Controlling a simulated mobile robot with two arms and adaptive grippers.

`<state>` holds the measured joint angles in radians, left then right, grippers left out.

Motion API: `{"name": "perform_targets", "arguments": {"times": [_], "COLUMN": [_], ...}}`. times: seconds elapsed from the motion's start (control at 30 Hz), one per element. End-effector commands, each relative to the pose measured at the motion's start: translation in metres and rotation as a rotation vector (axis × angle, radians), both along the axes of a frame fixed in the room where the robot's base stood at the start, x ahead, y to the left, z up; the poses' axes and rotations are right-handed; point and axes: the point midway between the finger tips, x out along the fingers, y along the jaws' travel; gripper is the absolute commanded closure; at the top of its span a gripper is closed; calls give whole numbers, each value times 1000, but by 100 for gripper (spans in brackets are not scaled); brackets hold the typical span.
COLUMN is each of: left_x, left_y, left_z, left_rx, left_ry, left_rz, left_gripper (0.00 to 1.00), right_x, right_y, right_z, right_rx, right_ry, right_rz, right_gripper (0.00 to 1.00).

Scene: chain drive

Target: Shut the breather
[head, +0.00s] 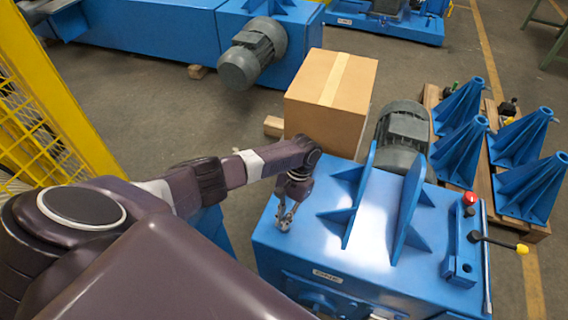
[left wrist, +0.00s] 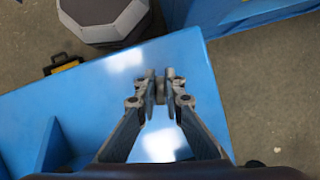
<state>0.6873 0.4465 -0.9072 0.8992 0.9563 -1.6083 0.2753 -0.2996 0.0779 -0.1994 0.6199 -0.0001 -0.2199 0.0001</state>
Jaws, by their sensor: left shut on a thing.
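The breather (left wrist: 160,90) appears as a small grey piece between my left fingertips in the left wrist view, standing at the top of the blue housing. Its shape is mostly hidden by the fingers, and I cannot tell whether it is open or shut. My left gripper (head: 286,216) points down at the left part of the blue housing (head: 290,246) in the head view. In the left wrist view the left gripper (left wrist: 160,86) is shut on the breather. My right gripper is not in view.
Blue ribs (head: 352,205) and a grey motor (head: 402,137) rise right of my left gripper. A cardboard box (head: 322,105) stands behind, and a yellow fence (head: 75,115) at left.

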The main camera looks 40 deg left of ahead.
Motion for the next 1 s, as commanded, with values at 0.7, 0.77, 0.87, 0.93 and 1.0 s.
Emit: {"name": "perform_targets", "arguments": {"times": [0.7,0.77,0.87,0.93,1.0], "left_x": [0,0,1,1,2], "left_y": [5,5,6,7,7], "left_z": [3,3,4,4,4], "left_rx": [-1,0,-1,-1,0], "left_ry": [5,5,4,5,5], "left_rz": [-683,-741,-835,-900,-962], "left_gripper": [100,100,100,100,100], "right_x": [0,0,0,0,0], "right_y": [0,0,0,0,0], "right_z": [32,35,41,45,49], "right_rx": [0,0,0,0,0], "right_ry": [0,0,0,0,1], "right_rz": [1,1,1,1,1], "right_gripper": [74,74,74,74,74]}}
